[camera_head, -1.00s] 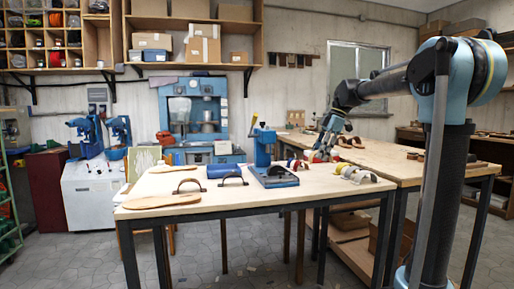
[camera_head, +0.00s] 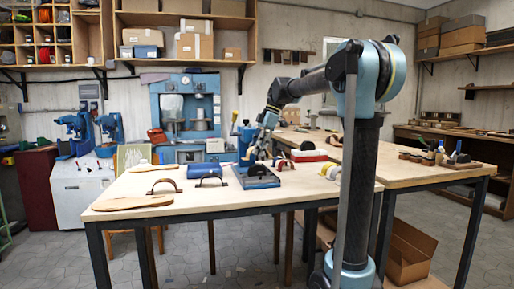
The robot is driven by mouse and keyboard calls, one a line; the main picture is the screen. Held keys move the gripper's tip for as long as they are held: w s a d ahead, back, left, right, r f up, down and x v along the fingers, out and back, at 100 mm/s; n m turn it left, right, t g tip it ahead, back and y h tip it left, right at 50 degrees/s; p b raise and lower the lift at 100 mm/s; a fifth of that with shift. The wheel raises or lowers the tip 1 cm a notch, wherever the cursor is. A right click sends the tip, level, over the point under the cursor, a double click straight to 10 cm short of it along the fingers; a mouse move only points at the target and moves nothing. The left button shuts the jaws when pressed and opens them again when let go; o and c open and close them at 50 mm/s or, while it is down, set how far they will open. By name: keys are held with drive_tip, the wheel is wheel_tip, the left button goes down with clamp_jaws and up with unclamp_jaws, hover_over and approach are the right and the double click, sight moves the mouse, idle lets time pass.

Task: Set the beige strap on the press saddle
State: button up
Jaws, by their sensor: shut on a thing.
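My gripper (camera_head: 256,150) is over the blue press (camera_head: 258,180) on the near table, beside the press's upright. It is shut on a small pale piece that looks like the beige strap (camera_head: 250,157); the fingers and the small size blur its outline. The press's flat blue base shows below, and the saddle is largely hidden behind the gripper and strap. I cannot tell whether the strap touches the saddle.
A red-and-white block (camera_head: 309,155) and pale straps (camera_head: 330,171) lie right. Flat sole boards (camera_head: 132,202) lie at the left front.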

sight(257, 165)
drive_tip(key=shift+a+r+m, duration=0.15)
drive_tip(key=shift+r+m, duration=0.35)
drive_tip(key=shift+r, duration=0.15)
drive_tip(key=shift+f, duration=3.9)
drive_tip(key=shift+f, duration=0.25)
drive_tip(key=o, duration=0.9)
drive_tip(key=shift+o, duration=0.5)
drive_tip(key=o, duration=0.3)
drive_tip(key=shift+s, duration=0.1)
drive_tip(key=shift+r, duration=3.5)
